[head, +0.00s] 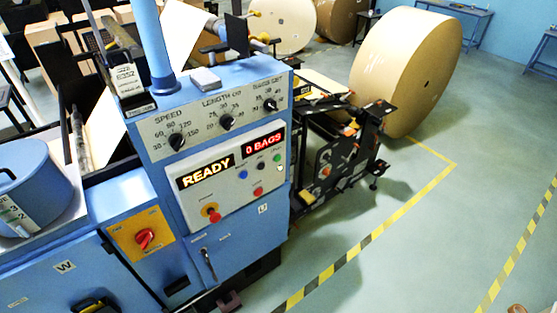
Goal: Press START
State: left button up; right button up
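The blue machine's control panel (230,175) faces me in the middle of the head view. Its displays read READY (205,172) and 0 BAGS (263,144). At the panel's right is a small green button (277,157), with a black button (261,166), a blue button (243,174) and a red button (258,191) nearby. The button labels are too small to read, so I cannot confirm which is START. A red knob on yellow (212,214) sits lower left. I see neither gripper clearly, and nothing touches the panel.
Three dials, including SPEED (177,141), sit above the displays. A red switch on a yellow plate (145,238) is lower left. A black and yellow shape (95,304) at the bottom edge is unclear. A large kraft roll (405,70) stands behind. Floor at right is clear.

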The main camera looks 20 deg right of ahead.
jog(key=shift+c, duration=0.6)
grip_shut()
dwell(1.2)
